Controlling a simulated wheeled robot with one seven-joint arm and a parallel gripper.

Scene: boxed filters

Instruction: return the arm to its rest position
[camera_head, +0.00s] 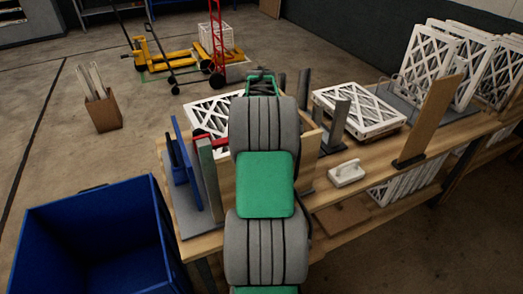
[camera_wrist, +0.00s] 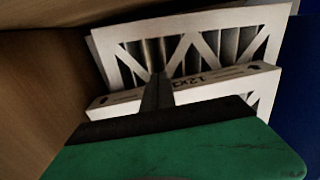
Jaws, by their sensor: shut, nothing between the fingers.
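My arm, in grey and green segments, reaches up the middle of the head view over the wooden bench (camera_head: 335,190). Its far end is mostly hidden behind its own links there. In the wrist view my gripper (camera_wrist: 157,82) shows dark fingers closed together, with nothing held. Beyond the fingers are a white-framed filter (camera_wrist: 205,40) with a lattice face and a white edge strip (camera_wrist: 220,82) with printed marks. The fingertips overlap these in the picture; I cannot tell whether they touch.
A wooden panel (camera_wrist: 40,75) stands left in the wrist view. In the head view, upright blue (camera_head: 184,150) and grey dividers stand left of the arm. A white filter (camera_head: 358,108) lies right.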

